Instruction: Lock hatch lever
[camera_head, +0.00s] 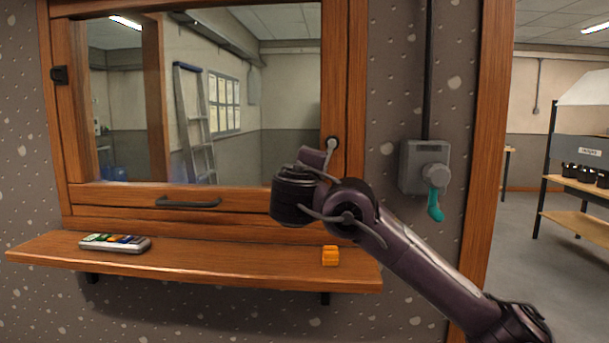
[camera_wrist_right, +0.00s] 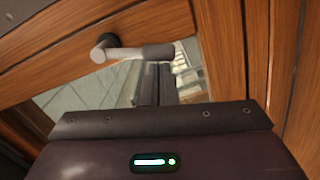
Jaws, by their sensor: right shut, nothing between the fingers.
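The hatch is a wood-framed window; its lever (camera_head: 332,145) is a small grey handle on the right stile. In the right wrist view the lever (camera_wrist_right: 145,52) has a dark round mount and a pale bar that points right across that picture. My right gripper (camera_head: 316,158) is at the lever, with its fingertips largely hidden behind the wrist in the head view. In the right wrist view the gripper's fingers (camera_wrist_right: 157,78) are together and empty, just below the bar; I cannot tell whether they touch it. My left gripper is not in view.
A wooden shelf (camera_head: 220,262) below the hatch holds a grey remote-like device (camera_head: 115,243) and an orange block (camera_head: 330,256). A dark pull handle (camera_head: 188,202) is on the hatch's lower rail. A grey wall box (camera_head: 412,165) with a teal-tipped handle (camera_head: 435,206) is to the right.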

